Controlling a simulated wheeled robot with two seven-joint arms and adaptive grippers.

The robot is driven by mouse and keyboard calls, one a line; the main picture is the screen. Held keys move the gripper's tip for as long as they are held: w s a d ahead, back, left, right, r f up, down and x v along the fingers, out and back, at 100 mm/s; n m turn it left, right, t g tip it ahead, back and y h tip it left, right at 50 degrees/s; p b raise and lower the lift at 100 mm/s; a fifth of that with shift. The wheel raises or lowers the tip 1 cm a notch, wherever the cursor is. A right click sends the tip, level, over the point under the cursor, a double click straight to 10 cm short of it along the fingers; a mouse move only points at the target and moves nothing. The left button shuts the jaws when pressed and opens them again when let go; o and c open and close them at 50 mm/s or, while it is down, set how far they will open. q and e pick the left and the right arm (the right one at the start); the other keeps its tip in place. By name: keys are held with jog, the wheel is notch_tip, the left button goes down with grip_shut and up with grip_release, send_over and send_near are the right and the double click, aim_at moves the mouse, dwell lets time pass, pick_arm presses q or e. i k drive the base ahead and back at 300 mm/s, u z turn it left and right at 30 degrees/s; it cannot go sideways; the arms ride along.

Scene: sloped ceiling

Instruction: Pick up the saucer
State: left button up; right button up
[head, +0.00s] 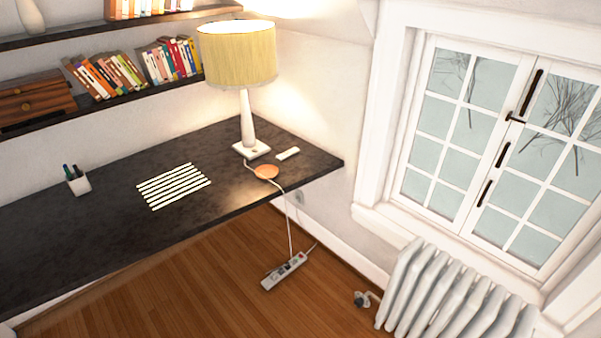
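A small round orange-brown disc, which looks like the saucer (266,172), lies flat on the dark desk (110,222) near its right end. It is close to the desk's front edge, just in front of the lamp base. The lamp's white cord runs right beside it; I cannot tell whether they touch. Neither of my grippers shows in the head view.
A lamp (247,120) with a yellow shade stands behind the saucer, and a small white object (288,153) lies to its right. A striped mat (174,186) and a pen cup (78,183) are farther left. A power strip (284,271) and a radiator (450,295) are below right.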

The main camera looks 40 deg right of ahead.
aim_at(269, 172)
jog(key=z, duration=1.15)
jog(key=i, duration=2.2)
